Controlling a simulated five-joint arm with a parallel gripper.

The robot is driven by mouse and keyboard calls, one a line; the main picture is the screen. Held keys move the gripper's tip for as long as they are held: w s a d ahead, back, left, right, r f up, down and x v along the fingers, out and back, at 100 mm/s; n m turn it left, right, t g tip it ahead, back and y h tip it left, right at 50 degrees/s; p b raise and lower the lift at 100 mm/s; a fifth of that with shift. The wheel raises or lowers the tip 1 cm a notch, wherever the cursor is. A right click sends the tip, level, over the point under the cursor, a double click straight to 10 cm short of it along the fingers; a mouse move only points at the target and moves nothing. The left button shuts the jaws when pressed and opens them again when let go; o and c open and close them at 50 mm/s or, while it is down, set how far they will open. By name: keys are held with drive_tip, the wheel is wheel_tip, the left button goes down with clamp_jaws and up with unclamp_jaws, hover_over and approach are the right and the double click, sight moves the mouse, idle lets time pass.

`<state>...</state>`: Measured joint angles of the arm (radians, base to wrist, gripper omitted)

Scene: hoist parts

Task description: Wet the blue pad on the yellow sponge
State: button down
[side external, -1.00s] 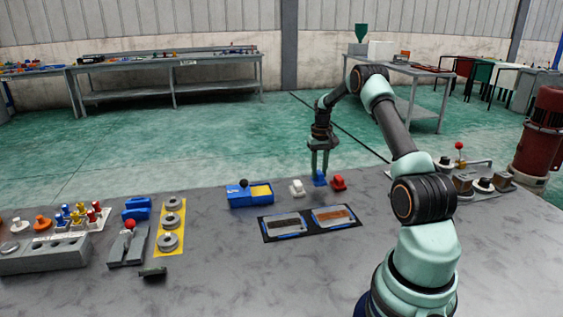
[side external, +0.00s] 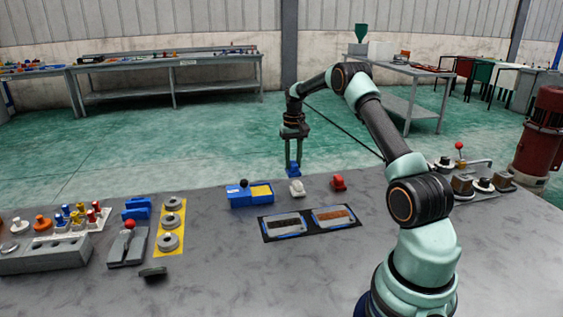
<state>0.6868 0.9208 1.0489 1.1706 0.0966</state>
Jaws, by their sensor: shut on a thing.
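My gripper (side external: 293,164) is shut on the blue pad (side external: 293,170) and holds it in the air, above and behind the white pad on the table. The yellow sponge (side external: 261,190) lies in the right part of a blue tray (side external: 239,201), to the left of and lower than my gripper. The blue pad and the sponge are apart. A dark round knob stands at the back of the tray.
A white pad (side external: 296,188) and a red pad (side external: 338,183) stand to the right of the tray. A black mat (side external: 311,232) with two framed plates lies in front. A yellow strip (side external: 181,205) with grey rings is to the left.

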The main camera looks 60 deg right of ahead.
drive_tip(key=w+a+r, duration=0.3)
drive_tip(key=w+a, duration=0.3)
drive_tip(key=a, duration=0.2)
drive_tip(key=shift+w+f, duration=0.15)
drive_tip(key=shift+f, duration=1.6)
drive_tip(key=shift+w+f, duration=0.15)
drive_tip(key=shift+f, duration=1.6)
drive_tip(key=shift+f, duration=0.2)
drive_tip(key=shift+r, duration=0.1)
wheel_tip(320, 180, up, 7)
